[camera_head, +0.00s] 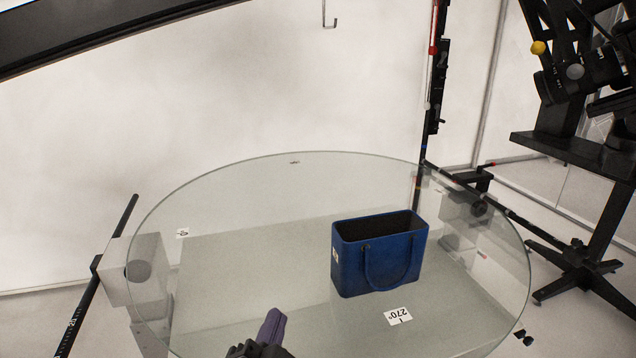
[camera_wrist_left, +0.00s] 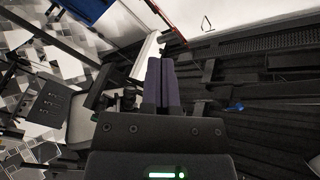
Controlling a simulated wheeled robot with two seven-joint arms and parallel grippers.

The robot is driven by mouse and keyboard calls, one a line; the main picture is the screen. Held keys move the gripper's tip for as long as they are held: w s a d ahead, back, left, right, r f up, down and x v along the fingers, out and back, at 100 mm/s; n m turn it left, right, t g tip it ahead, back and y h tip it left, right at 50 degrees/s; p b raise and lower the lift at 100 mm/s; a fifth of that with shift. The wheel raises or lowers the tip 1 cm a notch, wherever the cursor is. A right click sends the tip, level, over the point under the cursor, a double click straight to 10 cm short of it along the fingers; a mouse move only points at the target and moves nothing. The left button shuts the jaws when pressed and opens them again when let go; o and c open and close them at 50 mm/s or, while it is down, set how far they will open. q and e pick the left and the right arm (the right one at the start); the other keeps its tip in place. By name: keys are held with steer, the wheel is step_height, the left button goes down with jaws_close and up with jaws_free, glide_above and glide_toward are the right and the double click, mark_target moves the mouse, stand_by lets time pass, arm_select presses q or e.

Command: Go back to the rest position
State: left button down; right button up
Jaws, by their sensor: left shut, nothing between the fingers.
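My left gripper (camera_head: 272,327) shows at the bottom middle of the head view, in front of the near edge of the glass turntable (camera_head: 250,250). Its purple fingers are together, with nothing between them. In the left wrist view the same fingers (camera_wrist_left: 162,84) stand upright and closed. A blue handbag (camera_head: 378,255) with a looped handle stands upright on the right half of the turntable, apart from the gripper. Part of a blue thing shows at the top of the left wrist view (camera_wrist_left: 82,8). My right gripper is in neither view.
A black stand with camera gear (camera_head: 580,150) rises at the right. A thin upright pole (camera_head: 432,90) stands behind the glass. A black rail (camera_head: 95,275) lies at the left. A 270° label (camera_head: 398,316) lies near the bag. The left half of the glass is clear.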

arm_select(q)
steer(key=s+a+f+n+g+y, duration=0.2)
steer(key=s+a+f+n+g, duration=0.2)
steer(key=f, duration=0.3)
steer(key=s+a+f+n+g+y, duration=0.25)
steer(key=s+a+f+g, duration=0.2)
steer(key=f, duration=0.25)
steer(key=s+a+f+n+g+h, duration=0.1)
steer(key=s+f+n+g, duration=0.15)
steer(key=s, duration=0.25)
steer(key=s+a+f+n+g, duration=0.1)
steer(key=s+f+g, duration=0.25)
steer(key=s, duration=0.25)
step_height(320, 180, down, 18)
steer(key=s+g+b, duration=0.2)
steer(key=s+a+f+g, duration=0.1)
steer(key=s+a+f, duration=0.1)
steer(key=s+f, duration=1)
steer(key=shift+s+a+f+m+b, duration=0.35)
steer(key=shift+s+f+m+b, duration=0.1)
steer(key=shift+s, duration=0.35)
